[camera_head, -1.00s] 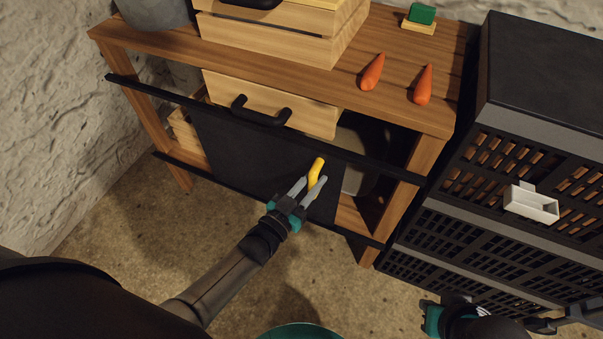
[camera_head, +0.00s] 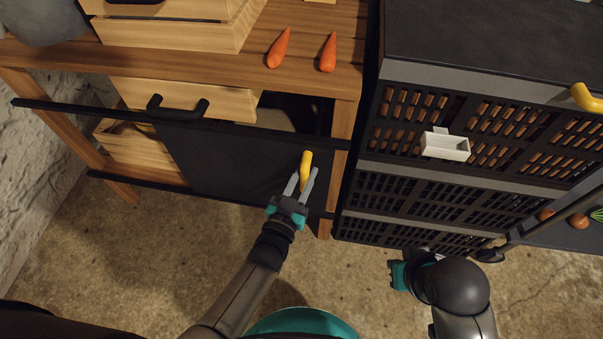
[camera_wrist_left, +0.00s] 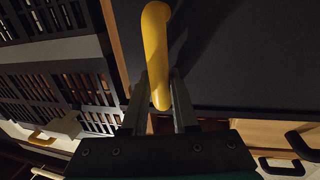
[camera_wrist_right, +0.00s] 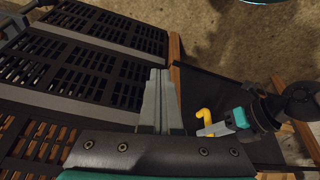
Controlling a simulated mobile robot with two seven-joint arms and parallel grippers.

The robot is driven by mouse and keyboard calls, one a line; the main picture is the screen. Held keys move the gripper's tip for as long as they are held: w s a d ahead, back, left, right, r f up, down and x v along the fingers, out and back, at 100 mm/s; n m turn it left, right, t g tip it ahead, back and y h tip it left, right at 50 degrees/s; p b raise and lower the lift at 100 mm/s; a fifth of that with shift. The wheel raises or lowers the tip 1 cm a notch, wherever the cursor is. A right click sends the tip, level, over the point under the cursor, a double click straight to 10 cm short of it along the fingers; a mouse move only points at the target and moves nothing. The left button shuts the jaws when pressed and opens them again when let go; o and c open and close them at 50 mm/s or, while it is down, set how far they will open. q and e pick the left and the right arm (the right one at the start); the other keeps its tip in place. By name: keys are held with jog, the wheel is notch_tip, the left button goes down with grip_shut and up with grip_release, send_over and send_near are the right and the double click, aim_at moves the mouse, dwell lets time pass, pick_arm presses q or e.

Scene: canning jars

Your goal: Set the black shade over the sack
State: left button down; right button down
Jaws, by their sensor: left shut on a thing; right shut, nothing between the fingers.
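The black shade (camera_head: 235,160) is a dark flat panel hung between two black rails on the front of the wooden shelf. It stands at the right part of the shelf front, close to the right post. My left gripper (camera_head: 304,178) is shut on the shade's yellow handle (camera_head: 306,160), which also shows in the left wrist view (camera_wrist_left: 155,50). A dull beige shape, seemingly the sack (camera_head: 280,117), shows only in part above the upper rail, behind the shade. My right gripper (camera_head: 396,275) is shut and empty, low in front of the black crates; its fingers show in the right wrist view (camera_wrist_right: 158,95).
Black slatted crates (camera_head: 455,150) with a white holder (camera_head: 445,145) stand close right of the shelf. A wooden drawer (camera_head: 185,98) with a black handle is above the shade. A lower wooden crate (camera_head: 135,145) shows at the left. Two carrots (camera_head: 278,48) lie on top.

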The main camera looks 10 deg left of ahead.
pick_arm(q)
jog(key=shift+s, duration=0.1)
jog(key=c, duration=0.7)
grip_release()
pick_arm(e)
jog(key=shift+r, duration=0.1)
pick_arm(q)
jog(key=shift+s+a, duration=0.1)
jog(key=shift+s, duration=0.15)
jog(key=p+v, duration=0.2)
jog(key=v, duration=0.3)
jog(key=shift+r, duration=0.1)
jog(key=p+v, duration=0.2)
jog(key=v, duration=0.7)
jog(key=shift+s, duration=0.3)
pick_arm(e)
notch_tip(320, 180, down, 9)
jog(key=s+g, duration=0.1)
jog(key=s, duration=0.1)
jog(key=shift+d, duration=0.15)
